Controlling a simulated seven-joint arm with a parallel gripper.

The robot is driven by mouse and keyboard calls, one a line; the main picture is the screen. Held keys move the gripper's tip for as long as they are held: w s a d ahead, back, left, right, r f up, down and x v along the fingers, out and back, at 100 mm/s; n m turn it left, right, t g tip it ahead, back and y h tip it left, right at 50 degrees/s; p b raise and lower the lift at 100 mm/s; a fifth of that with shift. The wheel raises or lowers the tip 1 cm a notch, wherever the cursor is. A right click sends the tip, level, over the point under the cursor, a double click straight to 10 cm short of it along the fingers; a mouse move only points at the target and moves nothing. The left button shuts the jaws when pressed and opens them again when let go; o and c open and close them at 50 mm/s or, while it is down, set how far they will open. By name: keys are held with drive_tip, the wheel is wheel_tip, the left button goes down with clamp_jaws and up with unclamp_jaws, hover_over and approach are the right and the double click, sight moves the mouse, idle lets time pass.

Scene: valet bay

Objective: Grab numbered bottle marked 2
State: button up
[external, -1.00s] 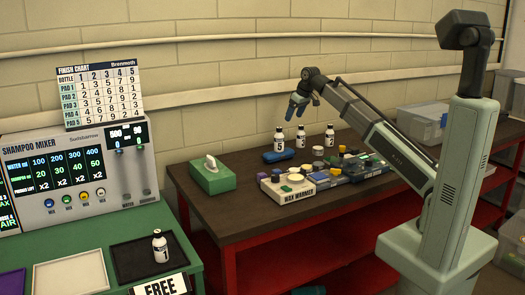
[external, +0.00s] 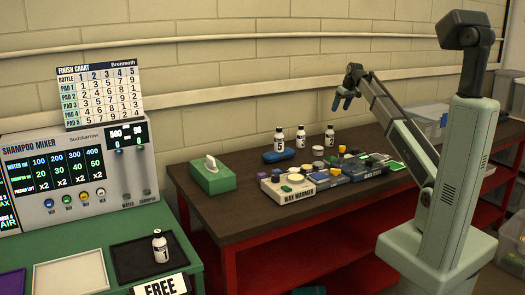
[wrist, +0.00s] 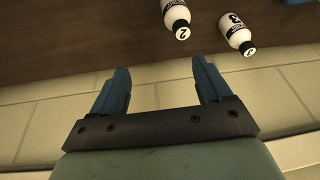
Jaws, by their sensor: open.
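The bottle marked 2 (external: 329,138) is white with a dark cap and stands upright at the back of the brown table, rightmost of three bottles. In the wrist view the bottle marked 2 (wrist: 176,16) shows near the top edge, partly cut off, beyond the fingertips. My gripper (external: 343,103) is above and slightly right of it in the external view, apart from it. In the wrist view my gripper (wrist: 160,66) has its two blue fingers spread, with nothing between them.
The bottle marked 3 (wrist: 236,30) stands beside bottle 2. The bottle marked 5 (external: 279,140) is further left, by a blue case (external: 278,156). A wax warmer (external: 288,187) and several small jars occupy the table front. Bottle 1 (external: 160,246) stands on a black tray (external: 132,264).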

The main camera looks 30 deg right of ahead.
sight(330, 128)
drive_tip(key=a+f+n, duration=0.1)
drive_tip(key=f+n, duration=0.1)
drive_tip(key=w+a+f+n, duration=0.1)
drive_tip(key=f+n, duration=0.1)
drive_tip(key=f, duration=0.1)
drive_tip(key=a+f+n+g+y, duration=0.1)
drive_tip(key=f+n, duration=0.1)
drive_tip(key=f, duration=0.1)
drive_tip(key=shift+w+a+n, duration=0.15)
drive_tip(key=shift+a+n, duration=0.25)
drive_tip(key=shift+x, duration=2.65)
drive_tip(key=shift+a, duration=0.15)
drive_tip(key=c, duration=1.2)
